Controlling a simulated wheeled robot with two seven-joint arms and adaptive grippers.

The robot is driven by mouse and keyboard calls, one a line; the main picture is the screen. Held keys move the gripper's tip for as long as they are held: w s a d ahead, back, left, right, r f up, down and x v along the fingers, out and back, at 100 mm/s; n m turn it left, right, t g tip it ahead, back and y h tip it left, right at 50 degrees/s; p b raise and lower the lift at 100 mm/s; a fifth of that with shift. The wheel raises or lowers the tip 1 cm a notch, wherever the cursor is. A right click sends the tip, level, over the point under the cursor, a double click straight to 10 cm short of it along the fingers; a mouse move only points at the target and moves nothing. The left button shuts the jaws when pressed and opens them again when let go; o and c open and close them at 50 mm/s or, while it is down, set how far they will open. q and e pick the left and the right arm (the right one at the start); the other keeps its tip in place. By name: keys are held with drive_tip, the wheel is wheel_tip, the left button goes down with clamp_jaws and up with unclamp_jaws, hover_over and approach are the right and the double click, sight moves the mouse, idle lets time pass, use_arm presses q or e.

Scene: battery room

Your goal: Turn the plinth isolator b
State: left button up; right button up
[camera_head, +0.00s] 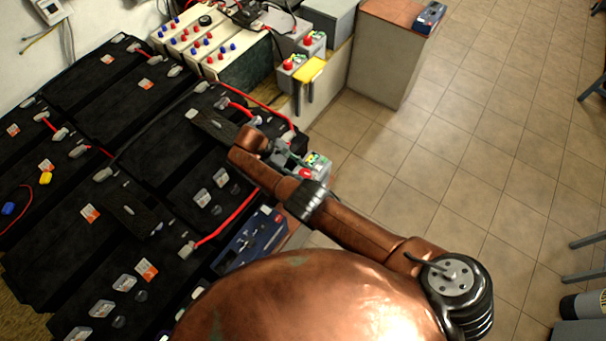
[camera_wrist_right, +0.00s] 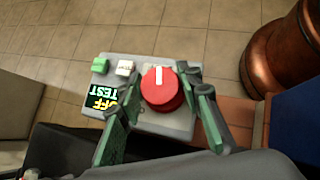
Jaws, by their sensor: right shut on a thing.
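The plinth isolator b (camera_wrist_right: 140,122) is a grey box with a round red knob (camera_wrist_right: 165,92), seen in the right wrist view. A white mark on the knob points toward the top of the picture. A green button, a white button and a small display reading "TEST" and "OFF" are on its left part. The box also shows in the head view (camera_head: 319,164), partly hidden behind my right arm. My right gripper (camera_head: 287,158) is over it, with its green-padded fingers on either side of the knob, shut on it. My left gripper is out of view.
Large black batteries (camera_head: 66,240) with red and black cables fill the left side. Two similar red-knobbed boxes (camera_head: 293,72) stand farther back by a yellow item (camera_head: 309,70). A blue device (camera_head: 252,240) lies close to my arm. Tiled floor (camera_head: 470,130) to the right is open.

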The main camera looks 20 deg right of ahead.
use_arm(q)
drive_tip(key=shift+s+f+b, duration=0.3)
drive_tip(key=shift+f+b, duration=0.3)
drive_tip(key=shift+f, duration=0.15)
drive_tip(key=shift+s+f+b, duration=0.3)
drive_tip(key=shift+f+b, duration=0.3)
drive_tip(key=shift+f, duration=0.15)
use_arm(e)
drive_tip(key=shift+f+m+g+y, duration=0.1)
drive_tip(key=shift+m+g+y, duration=0.5)
drive_tip(key=shift+m+g, duration=0.5)
drive_tip(key=shift+s, duration=0.1)
drive_tip(key=o, duration=1.2)
drive_tip(key=shift+c, duration=0.2)
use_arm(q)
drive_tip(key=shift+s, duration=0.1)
